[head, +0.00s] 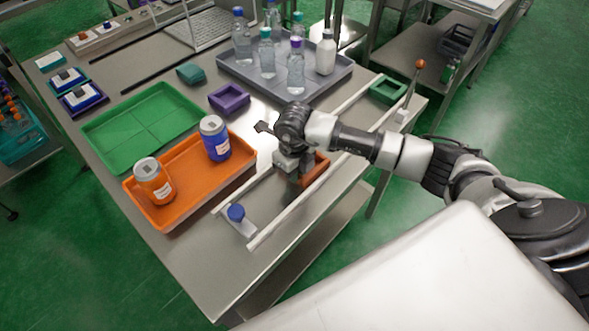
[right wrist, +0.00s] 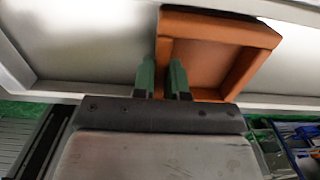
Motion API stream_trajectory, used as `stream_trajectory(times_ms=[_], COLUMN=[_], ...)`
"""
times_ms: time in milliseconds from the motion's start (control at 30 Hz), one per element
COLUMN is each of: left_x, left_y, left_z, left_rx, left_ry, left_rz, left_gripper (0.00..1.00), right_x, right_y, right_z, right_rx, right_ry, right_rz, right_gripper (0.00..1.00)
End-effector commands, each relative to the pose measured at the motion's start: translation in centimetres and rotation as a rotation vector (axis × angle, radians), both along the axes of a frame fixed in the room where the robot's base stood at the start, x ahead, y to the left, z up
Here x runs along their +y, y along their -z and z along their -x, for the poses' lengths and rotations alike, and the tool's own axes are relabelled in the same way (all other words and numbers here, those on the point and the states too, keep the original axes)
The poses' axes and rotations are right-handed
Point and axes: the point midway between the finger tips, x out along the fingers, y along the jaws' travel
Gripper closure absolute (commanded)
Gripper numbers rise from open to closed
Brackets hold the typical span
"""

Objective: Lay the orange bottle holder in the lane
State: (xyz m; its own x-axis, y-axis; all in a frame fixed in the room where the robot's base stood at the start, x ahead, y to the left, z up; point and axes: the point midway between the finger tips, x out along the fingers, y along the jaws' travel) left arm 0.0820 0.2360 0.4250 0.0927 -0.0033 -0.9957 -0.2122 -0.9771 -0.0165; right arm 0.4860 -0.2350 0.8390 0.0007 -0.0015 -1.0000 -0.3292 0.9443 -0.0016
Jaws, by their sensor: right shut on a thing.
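The orange bottle holder (head: 316,168) is a small open square frame, over the lane between the two white rails (head: 298,204). I cannot tell whether the holder touches the lane floor. The arm and gripper hide part of the lane and holder in the head view. My left gripper is not in view.
A green holder (head: 386,89) sits at the lane's far end, by an orange-knobbed lever (head: 419,66). A blue knob (head: 236,212) marks the near end. An orange tray (head: 187,188) with two jars, a green tray (head: 140,125), a purple holder (head: 229,97) and a grey bottle tray (head: 340,72) stand alongside.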

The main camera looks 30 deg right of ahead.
Motion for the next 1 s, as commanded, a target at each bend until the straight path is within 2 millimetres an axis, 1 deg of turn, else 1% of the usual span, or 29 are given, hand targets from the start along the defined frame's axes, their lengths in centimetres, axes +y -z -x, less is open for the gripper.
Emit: stream_trajectory(times_ms=[67,100,233,467,600,633,767,1000], left_x=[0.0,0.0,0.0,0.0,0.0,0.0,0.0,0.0], left_y=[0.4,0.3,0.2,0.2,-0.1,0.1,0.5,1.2], left_z=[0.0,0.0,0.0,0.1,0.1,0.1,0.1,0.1], left_rx=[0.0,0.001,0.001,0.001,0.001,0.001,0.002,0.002], left_ry=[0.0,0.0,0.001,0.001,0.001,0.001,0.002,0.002], left_rz=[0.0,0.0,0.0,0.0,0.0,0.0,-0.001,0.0], left_gripper=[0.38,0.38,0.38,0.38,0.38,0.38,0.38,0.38], right_x=[0.0,0.0,0.0,0.0,0.0,0.0,-0.1,0.0], right_y=[0.4,0.2,0.2,0.2,-0.4,-0.6,-2.7,-8.0], right_z=[0.0,0.0,0.0,0.0,0.0,-0.1,-0.1,-0.1], right_rx=[-0.001,0.0,0.0,0.0,-0.001,-0.003,-0.004,-0.006], right_ry=[0.0,0.0,0.0,0.0,0.0,0.0,-0.002,-0.001], right_rz=[0.0,0.0,0.0,0.0,0.0,-0.001,0.001,0.0], right_gripper=[1.0,0.82,0.62,0.61,0.61,0.61,0.61,0.61])
